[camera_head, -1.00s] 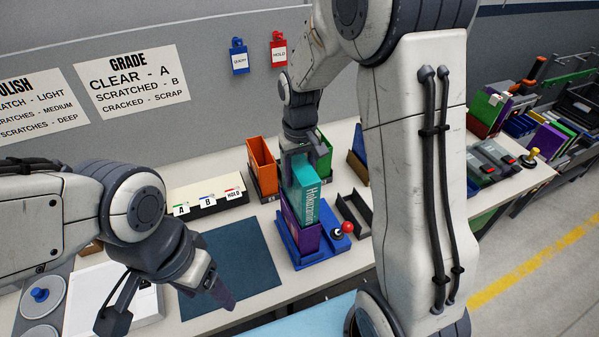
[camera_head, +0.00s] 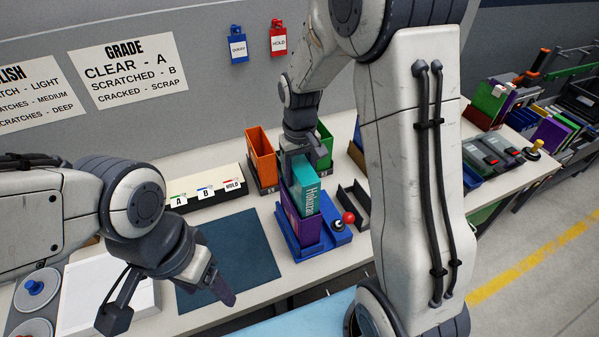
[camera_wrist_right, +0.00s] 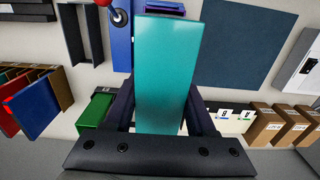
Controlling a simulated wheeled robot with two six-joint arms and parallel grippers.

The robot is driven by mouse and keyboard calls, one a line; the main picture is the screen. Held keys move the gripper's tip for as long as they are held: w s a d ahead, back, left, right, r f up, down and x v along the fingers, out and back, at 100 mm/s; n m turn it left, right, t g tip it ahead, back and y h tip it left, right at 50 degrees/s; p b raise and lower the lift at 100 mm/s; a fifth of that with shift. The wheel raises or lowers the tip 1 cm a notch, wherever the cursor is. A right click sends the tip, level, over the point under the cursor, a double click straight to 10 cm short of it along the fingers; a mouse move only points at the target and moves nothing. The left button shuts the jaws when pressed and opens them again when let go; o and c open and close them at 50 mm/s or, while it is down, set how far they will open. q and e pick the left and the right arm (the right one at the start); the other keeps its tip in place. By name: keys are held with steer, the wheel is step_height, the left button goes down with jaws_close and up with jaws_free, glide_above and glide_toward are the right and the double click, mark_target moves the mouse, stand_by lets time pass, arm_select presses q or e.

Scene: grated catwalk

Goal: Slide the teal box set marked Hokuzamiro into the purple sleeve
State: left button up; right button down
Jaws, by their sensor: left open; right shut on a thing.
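The teal box set (camera_head: 308,188) stands upright with its lower part inside the purple sleeve (camera_head: 301,228), its lettering partly hidden by the sleeve. The sleeve sits in a blue holder (camera_head: 318,250) on the bench. My right gripper (camera_head: 298,160) is shut on the top of the teal box set. In the right wrist view the teal box set (camera_wrist_right: 166,70) lies between the dark fingers (camera_wrist_right: 160,110). My left gripper (camera_head: 222,290) is open and empty above the dark blue mat, away from the sleeve.
A red-knobbed lever (camera_head: 348,218) is at the holder's right. An orange bin (camera_head: 260,150) and a green bin (camera_head: 325,145) stand behind. The dark blue mat (camera_head: 240,250) is bare on the left. A tray with A, B and HOLD tabs (camera_head: 205,192) lies behind it.

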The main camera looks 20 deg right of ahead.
mark_target(299, 164)
step_height(299, 164, down, 5)
steer(key=b, duration=0.3)
jaws_free()
stand_by(1.0)
steer(key=shift+r, duration=0.15)
step_height(299, 164, up, 8)
steer(key=p, duration=0.7)
steer(key=shift+a, duration=0.1)
stand_by(0.5)
